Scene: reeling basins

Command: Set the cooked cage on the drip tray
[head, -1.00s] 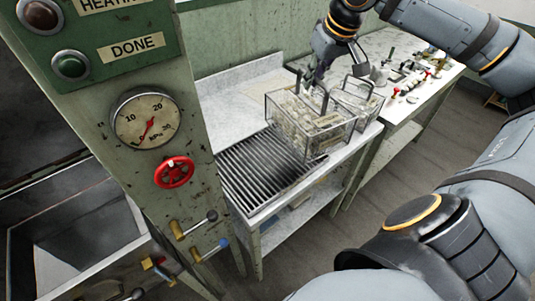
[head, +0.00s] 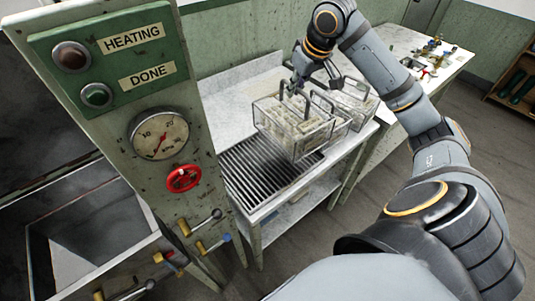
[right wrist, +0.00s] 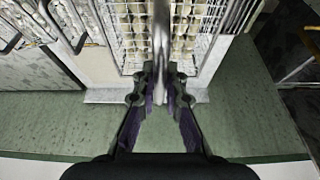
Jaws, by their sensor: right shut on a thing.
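My right gripper (head: 298,86) is shut on the handle of a wire cage (head: 288,140) full of pale lumps. It grips the handle from above, and the cage looks upright. In the head view the cage overlaps the right part of the slatted drip tray (head: 250,184); I cannot tell whether it touches the slats. In the right wrist view the gripper (right wrist: 160,92) closes around the handle (right wrist: 161,40), with rows of beige lumps in the cage (right wrist: 128,35) beyond. My left gripper is not in view.
A second wire cage (head: 362,104) stands close by on the right. The tray's left part is bare. The panel with the gauge (head: 158,134) and red valve wheel (head: 184,178) stands at the near left, beside a basin (head: 85,235). Small fittings lie on the far counter (head: 440,62).

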